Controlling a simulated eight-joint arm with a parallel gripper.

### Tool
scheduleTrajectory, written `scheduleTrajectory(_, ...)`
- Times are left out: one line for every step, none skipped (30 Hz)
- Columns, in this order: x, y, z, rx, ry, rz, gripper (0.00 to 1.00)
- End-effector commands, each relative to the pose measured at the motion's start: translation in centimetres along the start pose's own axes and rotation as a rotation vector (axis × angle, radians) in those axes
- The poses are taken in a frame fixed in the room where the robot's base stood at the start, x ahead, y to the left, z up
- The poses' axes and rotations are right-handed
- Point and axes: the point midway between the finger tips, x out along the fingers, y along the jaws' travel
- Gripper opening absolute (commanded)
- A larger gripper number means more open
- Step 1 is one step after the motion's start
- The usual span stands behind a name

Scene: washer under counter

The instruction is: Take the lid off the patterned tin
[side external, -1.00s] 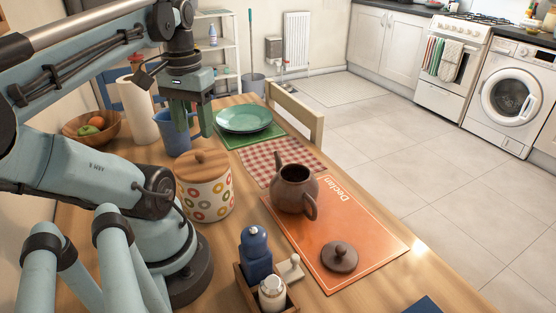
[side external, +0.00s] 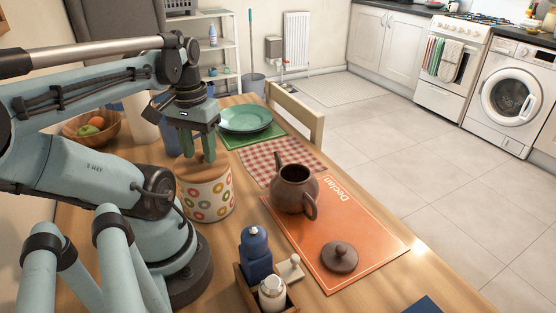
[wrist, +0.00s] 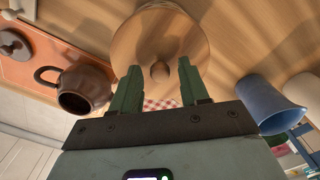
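The patterned tin (side external: 207,199) is cream with coloured rings and stands upright on the wooden table. Its round wooden lid (side external: 190,173) is on top. In the wrist view the lid (wrist: 138,45) shows from above with a small round knob (wrist: 160,71) at its middle. My gripper (side external: 198,158) points down over the lid. In the wrist view my gripper (wrist: 158,82) has its two green fingers apart, one on each side of the knob in the picture. Nothing is held. The finger height above the lid is hard to tell.
A brown teapot (side external: 292,190) stands right of the tin on an orange mat (side external: 350,225), with its own lid (side external: 339,257) lying apart. A blue jug (wrist: 268,103) is close to the tin. A wooden caddy (side external: 286,301) with bottles is in front.

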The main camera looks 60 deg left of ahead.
Motion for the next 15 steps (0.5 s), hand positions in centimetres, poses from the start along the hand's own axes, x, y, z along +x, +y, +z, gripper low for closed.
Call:
scheduleTrajectory(-0.01,0.0,0.0,0.0,0.0,0.0,0.37)
scheduleTrajectory(-0.01,0.0,0.0,0.0,0.0,0.0,0.32)
scheduleTrajectory(-0.01,0.0,0.0,0.0,0.0,0.0,0.26)
scheduleTrajectory(-0.02,0.0,0.0,0.0,0.0,0.0,0.21)
scheduleTrajectory(-0.02,0.0,0.0,0.0,0.0,0.0,0.17)
scheduleTrajectory(-0.02,0.0,0.0,0.0,0.0,0.0,0.1)
scheduleTrajectory(-0.02,0.0,0.0,0.0,0.0,0.0,0.06)
scheduleTrajectory(-0.02,0.0,0.0,0.0,0.0,0.0,0.01)
scheduleTrajectory(-0.02,0.0,0.0,0.0,0.0,0.0,0.0)
scheduleTrajectory(-0.02,0.0,0.0,0.0,0.0,0.0,0.0)
scheduleTrajectory(-0.03,0.0,0.0,0.0,0.0,0.0,0.0)
scheduleTrajectory(-0.03,0.0,0.0,0.0,0.0,0.0,0.0)
scheduleTrajectory(-0.03,0.0,0.0,0.0,0.0,0.0,0.0)
scheduleTrajectory(-0.03,0.0,0.0,0.0,0.0,0.0,0.0)
scheduleTrajectory(-0.03,0.0,0.0,0.0,0.0,0.0,0.0)
